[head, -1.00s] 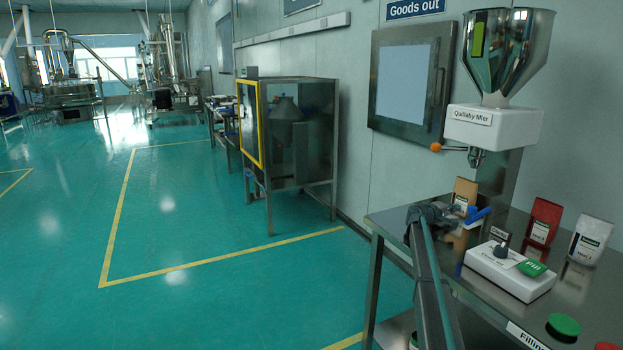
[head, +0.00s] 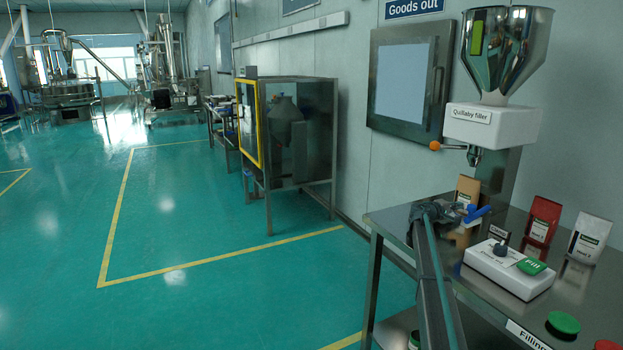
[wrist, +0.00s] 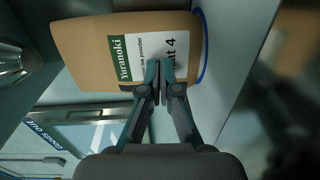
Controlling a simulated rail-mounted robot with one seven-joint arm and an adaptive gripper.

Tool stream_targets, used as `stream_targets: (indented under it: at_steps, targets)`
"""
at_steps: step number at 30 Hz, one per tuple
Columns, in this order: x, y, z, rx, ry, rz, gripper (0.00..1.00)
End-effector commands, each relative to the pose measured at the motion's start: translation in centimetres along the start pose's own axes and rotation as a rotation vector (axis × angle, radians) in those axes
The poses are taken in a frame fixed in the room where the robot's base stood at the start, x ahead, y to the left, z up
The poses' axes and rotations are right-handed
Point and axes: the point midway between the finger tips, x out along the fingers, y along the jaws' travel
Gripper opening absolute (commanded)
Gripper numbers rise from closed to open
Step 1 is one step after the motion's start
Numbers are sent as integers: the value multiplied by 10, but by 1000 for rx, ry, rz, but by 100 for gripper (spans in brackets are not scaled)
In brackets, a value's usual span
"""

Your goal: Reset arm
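My gripper (wrist: 162,80) is in front of a brown pouch (wrist: 85,50) in the wrist view. Its two fingers are drawn together, with only a thin gap, and overlap the pouch's white and green label. No part of the pouch shows clamped between them; whether the fingertips touch its face is unclear. In the head view the pouch (head: 467,188) stands upright on the steel table below the filler, and my arm reaches toward it from the front.
The white filler (head: 494,125) with a steel hopper hangs above the pouch. A white control box (head: 497,277) with a green button, a red pouch (head: 541,219) and a white pouch (head: 588,237) stand to the right. A green disc (head: 563,323) lies near the front. Left floor is open.

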Motion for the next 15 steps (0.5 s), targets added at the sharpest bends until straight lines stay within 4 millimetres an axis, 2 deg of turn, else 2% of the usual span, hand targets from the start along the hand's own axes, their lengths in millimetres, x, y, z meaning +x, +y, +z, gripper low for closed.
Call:
stream_targets:
  at_steps: [15]
  targets:
    - [-48,-3,1,0,1,0,0]
